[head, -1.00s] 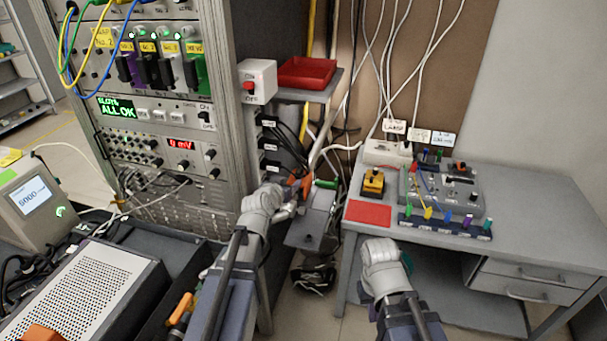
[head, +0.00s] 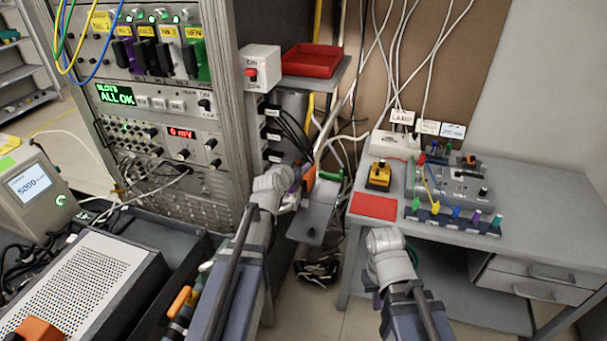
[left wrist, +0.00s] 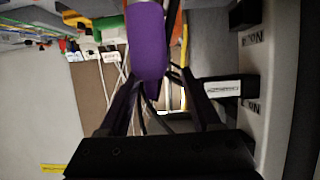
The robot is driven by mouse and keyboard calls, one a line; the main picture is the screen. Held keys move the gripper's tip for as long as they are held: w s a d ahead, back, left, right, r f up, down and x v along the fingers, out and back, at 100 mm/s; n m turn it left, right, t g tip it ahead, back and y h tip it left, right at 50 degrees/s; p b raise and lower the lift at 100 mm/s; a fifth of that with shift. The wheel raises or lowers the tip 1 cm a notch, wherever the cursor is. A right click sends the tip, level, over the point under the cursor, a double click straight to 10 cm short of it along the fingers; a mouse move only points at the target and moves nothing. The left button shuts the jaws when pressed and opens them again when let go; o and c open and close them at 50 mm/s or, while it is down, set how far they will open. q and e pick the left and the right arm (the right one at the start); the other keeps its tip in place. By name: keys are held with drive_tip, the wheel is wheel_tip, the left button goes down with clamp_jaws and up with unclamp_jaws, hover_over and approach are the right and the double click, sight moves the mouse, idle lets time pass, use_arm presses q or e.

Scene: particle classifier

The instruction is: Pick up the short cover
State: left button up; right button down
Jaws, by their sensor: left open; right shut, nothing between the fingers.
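I cannot make out which thing is the short cover. My left gripper (head: 294,197) is by the side of the rack, at the tool holder plate (head: 313,213). In the left wrist view its open fingers (left wrist: 157,88) point towards a rounded purple handle (left wrist: 146,40), which lies beyond or between the tips; I cannot tell which. An orange handle (head: 309,180) and a green handle (head: 331,176) stand close by in the head view. My right gripper (head: 386,241) is shut and empty in front of the desk, its fingers mostly hidden by its wrist.
The rack (head: 150,120) stands to the left. Black labelled blocks (head: 272,134) with cables line its side, close to my left gripper. A red tray (head: 312,61) sits on a shelf above. The desk (head: 540,205) holds a red mat (head: 374,207) and a wiring board (head: 455,185).

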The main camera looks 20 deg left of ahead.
sight(303, 162)
use_arm(q)
drive_tip(key=b+x, duration=0.1)
drive_tip(key=x, duration=0.1)
drive_tip(key=b+x, duration=0.1)
drive_tip(key=x, duration=0.2)
drive_tip(key=shift+d+f, duration=0.15)
drive_tip(key=shift+f, duration=0.1)
drive_tip(key=shift+r, duration=0.1)
drive_tip(key=shift+s, duration=0.1)
drive_tip(key=shift+c, duration=0.3)
clamp_jaws()
idle(0.6)
